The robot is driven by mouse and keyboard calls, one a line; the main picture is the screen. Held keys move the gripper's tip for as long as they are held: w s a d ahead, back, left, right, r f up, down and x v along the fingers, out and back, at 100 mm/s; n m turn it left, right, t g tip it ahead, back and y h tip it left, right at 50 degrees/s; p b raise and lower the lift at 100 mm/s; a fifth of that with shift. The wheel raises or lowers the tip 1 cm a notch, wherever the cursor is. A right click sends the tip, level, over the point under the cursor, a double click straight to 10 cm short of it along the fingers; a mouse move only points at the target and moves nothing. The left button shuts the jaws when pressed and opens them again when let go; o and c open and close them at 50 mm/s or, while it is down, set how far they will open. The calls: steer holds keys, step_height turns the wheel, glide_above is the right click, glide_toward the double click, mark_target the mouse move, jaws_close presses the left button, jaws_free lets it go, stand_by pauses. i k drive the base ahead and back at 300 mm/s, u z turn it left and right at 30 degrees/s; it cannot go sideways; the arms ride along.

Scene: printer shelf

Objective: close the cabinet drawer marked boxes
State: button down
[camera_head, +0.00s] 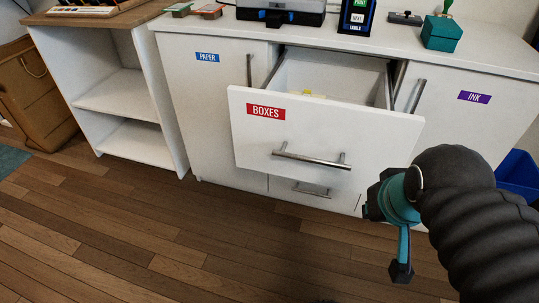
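The white drawer with the red BOXES label (266,112) stands pulled out from the middle of the white cabinet (210,115). Its front (380,135) carries a horizontal metal bar handle (311,160). Something yellow (308,94) lies inside the drawer, mostly hidden by the front. My gripper (385,235) is at the lower right, in front of and below the drawer's right side.
Doors marked PAPER (207,57) and INK (474,97) flank the drawer and look shut. Another handle (312,190) is below it. A printer (280,12) and a green box (440,33) stand on top. A blue bin (517,172) is at right. Wooden floor in front is clear.

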mark_target(345, 140)
steer(key=u, duration=0.15)
steer(key=k, duration=0.95)
steer(key=z, duration=0.5)
